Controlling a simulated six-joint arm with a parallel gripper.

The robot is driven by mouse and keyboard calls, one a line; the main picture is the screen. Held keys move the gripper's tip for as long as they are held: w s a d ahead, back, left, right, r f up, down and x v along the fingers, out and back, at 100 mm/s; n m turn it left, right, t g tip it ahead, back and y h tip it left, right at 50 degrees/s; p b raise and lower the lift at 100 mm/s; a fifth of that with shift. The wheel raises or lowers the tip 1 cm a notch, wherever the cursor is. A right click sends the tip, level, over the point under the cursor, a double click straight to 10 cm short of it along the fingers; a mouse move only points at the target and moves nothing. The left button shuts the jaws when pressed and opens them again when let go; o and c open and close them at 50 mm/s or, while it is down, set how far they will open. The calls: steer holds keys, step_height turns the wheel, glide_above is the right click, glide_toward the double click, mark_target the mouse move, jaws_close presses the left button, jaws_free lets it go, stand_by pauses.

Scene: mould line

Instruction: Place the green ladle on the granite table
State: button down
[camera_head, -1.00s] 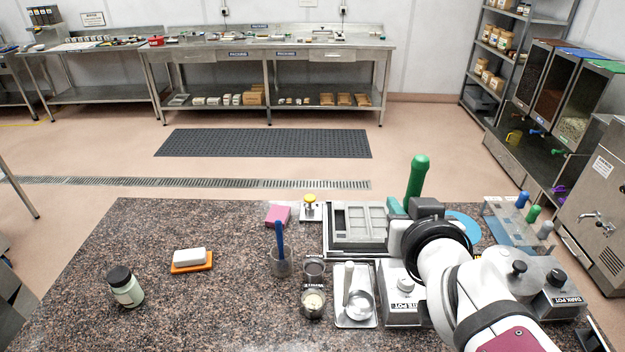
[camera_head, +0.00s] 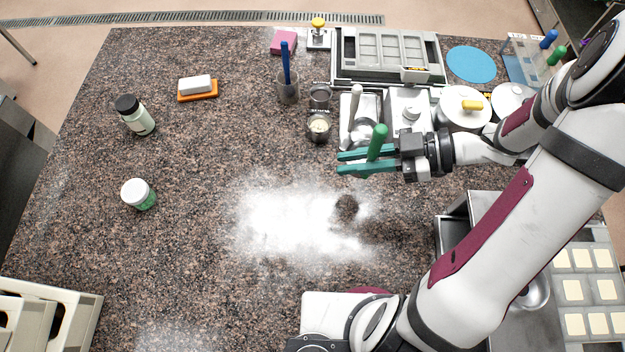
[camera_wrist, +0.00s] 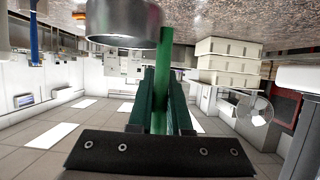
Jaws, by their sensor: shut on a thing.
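The green ladle (camera_head: 377,141) is held by its handle between the teal fingers of my gripper (camera_head: 339,162). The handle top rises above the fingers. In the wrist view the green handle (camera_wrist: 161,80) runs between the fingers to a metal bowl (camera_wrist: 125,22).
Metal trays, a mould frame (camera_head: 432,75) and a lidded pot (camera_head: 463,108) stand behind my gripper. A beaker with a blue tool (camera_head: 287,90) and small cups stand to the left. A soap dish (camera_head: 198,95) and two jars (camera_head: 138,194) lie further left. The front middle is clear.

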steer(key=s+a+f+g, duration=0.1)
steer(key=s+a+f, duration=0.1)
steer(key=a+f, duration=0.1)
steer(key=s+a+f+n+g, duration=0.1)
steer(key=a+f, duration=0.3)
steer(key=f, duration=0.1)
steer(key=s+a+f+n, duration=0.1)
steer(key=s+a+f, duration=0.1)
steer(key=a+f, duration=0.1)
steer(key=shift+s+a+f+g, duration=0.35)
steer(key=shift+a+f+g, duration=0.05)
steer(key=shift+a, duration=0.2)
steer(key=shift+f, duration=0.15)
steer(key=c, duration=0.8)
jaws_free()
steer(key=shift+c, duration=0.2)
